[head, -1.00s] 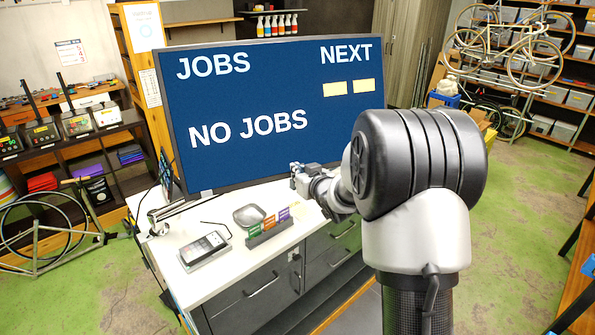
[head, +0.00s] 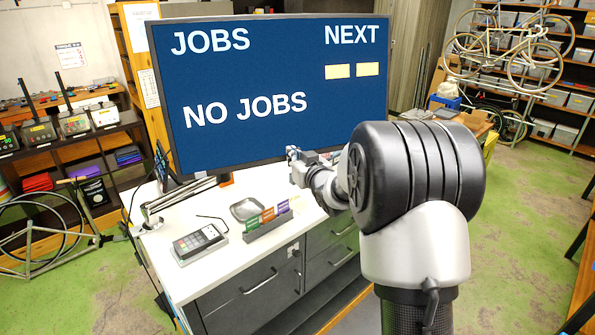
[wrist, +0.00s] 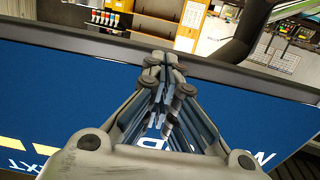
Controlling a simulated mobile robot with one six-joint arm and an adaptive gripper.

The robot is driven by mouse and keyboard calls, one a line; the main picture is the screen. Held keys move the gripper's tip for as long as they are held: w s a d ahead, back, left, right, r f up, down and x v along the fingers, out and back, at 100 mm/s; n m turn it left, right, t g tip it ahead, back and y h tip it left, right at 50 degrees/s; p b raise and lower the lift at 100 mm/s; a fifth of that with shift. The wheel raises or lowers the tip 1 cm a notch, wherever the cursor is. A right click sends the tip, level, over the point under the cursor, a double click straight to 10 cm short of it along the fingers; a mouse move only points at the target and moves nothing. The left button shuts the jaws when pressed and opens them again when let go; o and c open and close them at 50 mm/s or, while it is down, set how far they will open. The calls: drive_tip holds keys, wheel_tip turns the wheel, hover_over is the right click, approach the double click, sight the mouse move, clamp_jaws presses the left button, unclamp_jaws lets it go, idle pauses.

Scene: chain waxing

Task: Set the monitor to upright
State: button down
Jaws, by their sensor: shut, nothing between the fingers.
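The monitor (head: 270,90) is a large dark-framed screen with a blue picture reading "JOBS", "NEXT" and "NO JOBS". It stands over the white counter (head: 160,255), with a metal support arm (head: 180,197) below its left end. I cannot tell its exact tilt. My gripper (head: 293,152) is at the monitor's lower edge, right of its middle. In the wrist view, my gripper (wrist: 163,62) is shut and empty, its fingertips over the dark bezel (wrist: 80,42). I cannot tell whether they touch it. The screen text appears upside down there.
On the counter are a card terminal (head: 200,243), a metal dish (head: 246,208) and a holder with coloured cards (head: 268,222). A small screen (head: 162,167) stands left of the monitor. Shelves with chargers (head: 75,125) are at left.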

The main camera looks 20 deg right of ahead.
drive_tip(key=shift+w+f+t+b, duration=0.4)
drive_tip(key=shift+w+b, duration=0.2)
drive_tip(key=shift+b, duration=0.95)
drive_tip(key=shift+w+f+t+b, duration=0.3)
drive_tip(key=shift+w+t+b, duration=0.25)
drive_tip(key=shift+b, duration=1)
drive_tip(key=shift+w+b, duration=0.25)
drive_tip(key=shift+b, duration=0.15)
drive_tip(key=shift+w+r, duration=0.1)
drive_tip(key=shift+r, duration=0.1)
drive_tip(key=shift+a+r, duration=0.1)
